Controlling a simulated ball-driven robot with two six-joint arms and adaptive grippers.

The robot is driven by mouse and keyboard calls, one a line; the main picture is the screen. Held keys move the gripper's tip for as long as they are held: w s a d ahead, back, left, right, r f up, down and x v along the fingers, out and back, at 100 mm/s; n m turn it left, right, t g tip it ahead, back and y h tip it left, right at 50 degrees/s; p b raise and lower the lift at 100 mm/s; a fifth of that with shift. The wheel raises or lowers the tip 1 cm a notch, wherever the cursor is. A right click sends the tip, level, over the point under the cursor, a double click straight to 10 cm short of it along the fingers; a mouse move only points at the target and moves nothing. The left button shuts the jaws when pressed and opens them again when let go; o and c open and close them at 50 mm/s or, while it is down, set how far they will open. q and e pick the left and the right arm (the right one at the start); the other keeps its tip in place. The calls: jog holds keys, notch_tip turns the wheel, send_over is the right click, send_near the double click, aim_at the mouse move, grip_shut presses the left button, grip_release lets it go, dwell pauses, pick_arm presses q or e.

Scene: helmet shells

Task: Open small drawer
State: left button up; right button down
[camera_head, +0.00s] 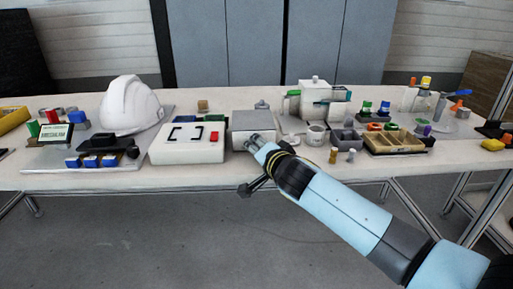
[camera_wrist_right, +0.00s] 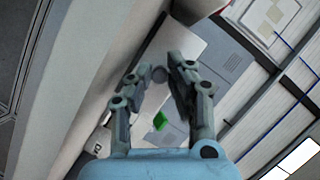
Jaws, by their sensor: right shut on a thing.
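The small drawer unit (camera_head: 254,121) is a grey box near the middle of the table's front part. My right gripper (camera_head: 250,143) is at its front face, low on the side facing me, and covers part of it. In the right wrist view a small round grey knob (camera_wrist_right: 158,74) lies between the two fingertips, and the gripper is shut on it. Whether the drawer front stands out from the box cannot be told, because the gripper hides that part. My left gripper is in neither view.
A white helmet shell (camera_head: 130,105) is farther left. Clear floor lies before the table (camera_head: 90,180).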

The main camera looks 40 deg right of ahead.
jog(key=s+a, duration=0.1)
jog(key=s, duration=0.1)
jog(key=s+a+b, duration=0.1)
jog(key=s+a, duration=0.1)
jog(key=s, duration=0.1)
jog(key=s+a+b, duration=0.1)
jog(key=s, duration=0.1)
jog(key=shift+s+a, duration=0.2)
jog(key=shift+a, duration=0.05)
jog(key=c, duration=1.5)
grip_release()
jog(key=shift+c, duration=0.2)
jog(key=v, duration=1.2)
